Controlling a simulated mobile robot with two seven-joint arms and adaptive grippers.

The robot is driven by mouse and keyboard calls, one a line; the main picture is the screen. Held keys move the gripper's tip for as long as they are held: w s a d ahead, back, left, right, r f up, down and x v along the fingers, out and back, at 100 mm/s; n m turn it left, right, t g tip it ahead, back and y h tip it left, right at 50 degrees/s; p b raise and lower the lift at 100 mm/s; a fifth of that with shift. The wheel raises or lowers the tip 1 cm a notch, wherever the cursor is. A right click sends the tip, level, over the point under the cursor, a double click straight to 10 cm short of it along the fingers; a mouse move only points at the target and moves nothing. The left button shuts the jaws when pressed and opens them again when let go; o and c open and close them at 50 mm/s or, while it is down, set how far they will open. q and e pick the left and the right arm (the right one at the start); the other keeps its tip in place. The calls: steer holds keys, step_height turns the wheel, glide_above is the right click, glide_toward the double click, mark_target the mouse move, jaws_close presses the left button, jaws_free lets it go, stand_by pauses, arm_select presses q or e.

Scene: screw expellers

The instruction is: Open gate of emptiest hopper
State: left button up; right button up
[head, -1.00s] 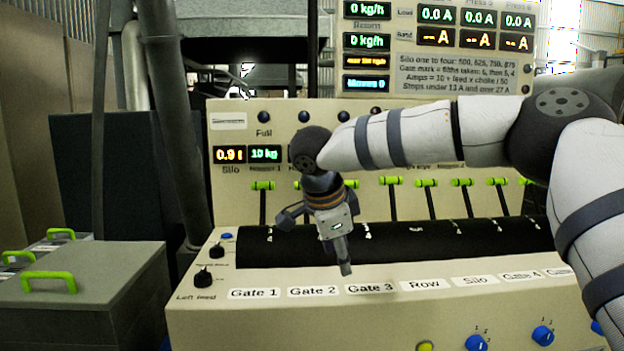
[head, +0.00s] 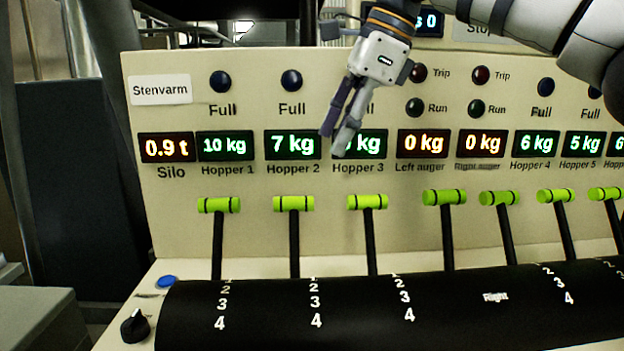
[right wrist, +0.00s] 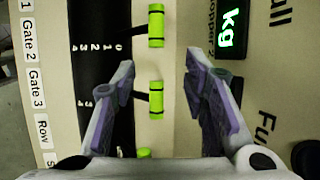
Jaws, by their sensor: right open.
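Green-topped gate levers stand in a row below their hopper displays: hopper 1 lever (head: 219,205), hopper 2 lever (head: 294,203), hopper 3 lever (head: 367,202), hopper 4 lever (head: 556,196) and hopper 5 lever (head: 605,194). Displays read 10 kg for hopper 1 (head: 225,146), 7 kg for hopper 2 (head: 292,145), 6 kg for hopper 4 (head: 536,144) and 5 kg for hopper 5 (head: 585,144). My right gripper (head: 334,140) is open and covers the hopper 3 digit (head: 372,145). In the right wrist view a green handle (right wrist: 155,97) appears between its fingers, apart from them. My left gripper is out of view.
Two auger levers (head: 444,198) (head: 499,198) stand between the hopper 3 and 4 levers; both auger displays read 0 kg. A black curved cover numbered along its top (head: 400,325) lies below the levers. The hopper 6 reading is cut off at the right edge.

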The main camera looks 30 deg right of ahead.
mark_target(309, 198)
steer(key=x, duration=1.1)
steer(key=shift+s+a+f, duration=0.15)
steer(key=shift+a+f, duration=0.05)
steer(key=shift+a, duration=0.25)
jaws_close()
